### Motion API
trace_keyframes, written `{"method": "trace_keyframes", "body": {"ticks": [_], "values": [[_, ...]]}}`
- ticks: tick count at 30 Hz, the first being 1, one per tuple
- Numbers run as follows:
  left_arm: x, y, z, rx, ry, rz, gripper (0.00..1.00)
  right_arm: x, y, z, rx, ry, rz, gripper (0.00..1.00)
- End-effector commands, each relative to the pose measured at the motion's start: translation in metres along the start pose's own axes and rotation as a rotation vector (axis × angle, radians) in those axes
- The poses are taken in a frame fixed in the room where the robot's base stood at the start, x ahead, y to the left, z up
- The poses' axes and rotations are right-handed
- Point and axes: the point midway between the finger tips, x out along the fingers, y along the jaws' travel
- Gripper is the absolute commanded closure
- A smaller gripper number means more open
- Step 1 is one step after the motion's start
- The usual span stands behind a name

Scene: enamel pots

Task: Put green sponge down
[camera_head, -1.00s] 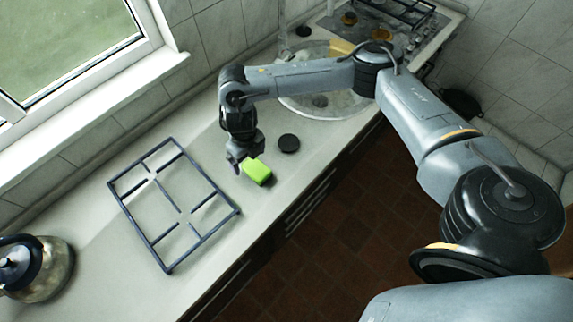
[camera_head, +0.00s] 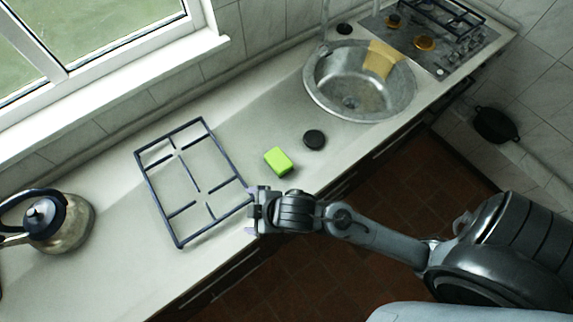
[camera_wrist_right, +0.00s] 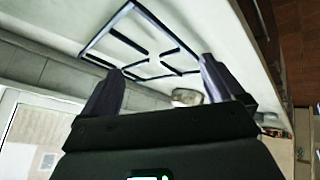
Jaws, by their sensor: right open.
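The green sponge (camera_head: 279,161) lies on the countertop, between the dark grate and a small black round disc. My right gripper (camera_head: 252,212) is open and empty, in front of the sponge and apart from it, near the counter's front edge and the grate's near right corner. In the right wrist view its two fingers (camera_wrist_right: 155,88) stand wide apart with nothing between them, and the sponge does not show there. My left gripper is in neither view.
The dark grate (camera_head: 211,176) lies flat on the counter (camera_head: 110,220). A black disc (camera_head: 314,139) is right of the sponge. A kettle (camera_head: 45,220) stands at the left. A metal sink (camera_head: 345,95) and a stove (camera_head: 440,40) are at the back right.

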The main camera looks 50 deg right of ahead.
Motion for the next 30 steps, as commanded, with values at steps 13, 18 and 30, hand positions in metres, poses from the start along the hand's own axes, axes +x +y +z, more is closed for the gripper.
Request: {"method": "trace_keyframes", "body": {"ticks": [13,18,30], "values": [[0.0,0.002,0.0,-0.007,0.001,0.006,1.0,-0.052,-0.006,0.14,0.631,-0.365,0.012,0.05],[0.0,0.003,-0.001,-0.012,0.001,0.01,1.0,-0.054,-0.006,0.143,0.643,-0.372,0.013,0.05],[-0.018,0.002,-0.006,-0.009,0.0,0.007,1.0,-0.069,0.0,0.132,0.638,-0.37,0.012,0.05]]}}
